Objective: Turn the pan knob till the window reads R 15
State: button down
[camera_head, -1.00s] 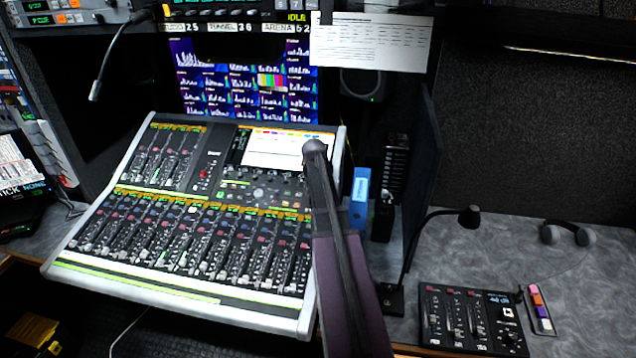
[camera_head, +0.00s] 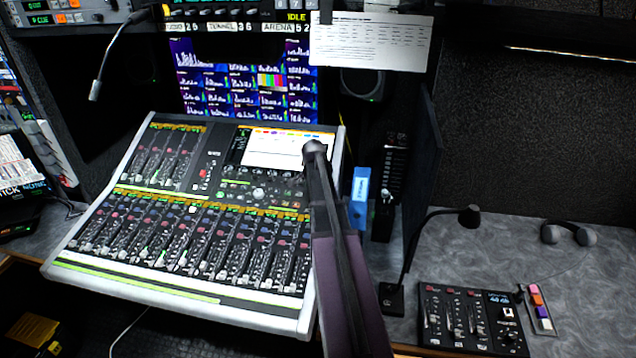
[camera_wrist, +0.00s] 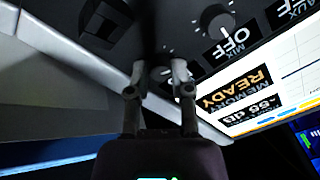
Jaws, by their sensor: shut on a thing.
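My gripper (camera_wrist: 158,82) shows in the wrist view with its two fingertips closed around a dark knob (camera_wrist: 157,56) on the console's upper panel. The fingers hide most of this knob. A small pale window (camera_wrist: 162,72) beside it is partly covered by the fingers, and I cannot read it. In the head view my arm reaches over the right side of the mixing console (camera_head: 130,268), and it hides the gripper and the held knob.
Another knob (camera_wrist: 217,20) has a window (camera_wrist: 230,42) reading OFF. The console screen (camera_wrist: 245,98) shows READY, MEMORY and a dB figure. A blue binder (camera_head: 360,196), a gooseneck lamp (camera_head: 468,216) and a small fader box (camera_head: 470,318) stand to the right of my arm.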

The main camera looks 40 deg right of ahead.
jog(key=shift+a+m, duration=0.1)
jog(key=shift+m, duration=1.2)
jog(key=c, duration=0.5)
grip_release()
jog(key=shift+w+f, duration=0.1)
